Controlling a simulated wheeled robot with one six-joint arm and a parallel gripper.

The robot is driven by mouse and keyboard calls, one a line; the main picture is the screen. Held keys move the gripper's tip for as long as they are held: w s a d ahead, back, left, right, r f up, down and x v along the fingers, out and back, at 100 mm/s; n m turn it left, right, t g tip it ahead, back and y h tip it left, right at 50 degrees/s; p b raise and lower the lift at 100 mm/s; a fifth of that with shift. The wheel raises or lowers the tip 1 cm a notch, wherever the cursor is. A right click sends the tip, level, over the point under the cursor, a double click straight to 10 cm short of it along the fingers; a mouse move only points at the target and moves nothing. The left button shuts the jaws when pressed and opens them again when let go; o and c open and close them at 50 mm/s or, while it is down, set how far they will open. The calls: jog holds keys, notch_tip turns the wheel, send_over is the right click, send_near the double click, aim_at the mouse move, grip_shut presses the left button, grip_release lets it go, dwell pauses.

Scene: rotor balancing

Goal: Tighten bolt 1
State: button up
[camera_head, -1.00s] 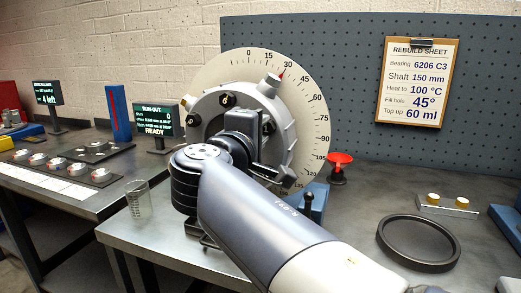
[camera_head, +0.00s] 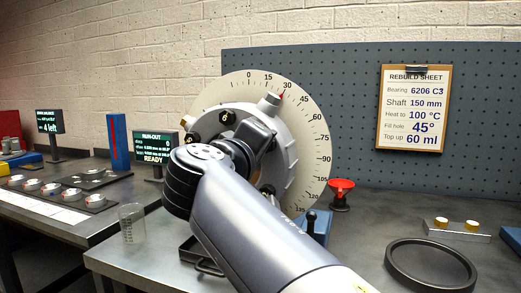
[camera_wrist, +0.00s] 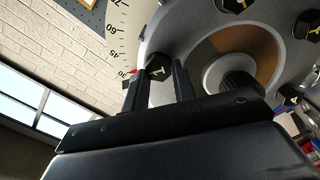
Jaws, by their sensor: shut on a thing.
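The round grey housing (camera_head: 304,148) stands in front of a white degree dial (camera_head: 318,122). Black numbered bolts sit around its face; one (camera_head: 227,117) shows at upper left in the head view. My gripper (camera_wrist: 160,78) is shut on bolt 1 (camera_wrist: 158,67), whose dark hex head with a "1" sits between the fingertips at the housing's rim in the wrist view. Another bolt (camera_wrist: 233,5) shows at the top there, and one more (camera_wrist: 289,95) at the right. In the head view my arm hides bolt 1 and the lower housing.
A glass beaker (camera_head: 132,223) stands at left. The run-out display (camera_head: 158,149) reads READY. A rebuild sheet (camera_head: 413,107) hangs on the pegboard.

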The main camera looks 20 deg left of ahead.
jog(key=o, duration=1)
jog(key=s, duration=0.7)
jog(key=s+a+p, duration=0.1)
jog(key=s, duration=0.2)
jog(key=shift+s, duration=0.4)
jog(key=shift+w+d, duration=0.1)
jog(key=w, duration=1)
jog(key=shift+w+d+b, duration=0.35)
jog(key=shift+d, duration=0.05)
jog(key=shift+s, duration=0.1)
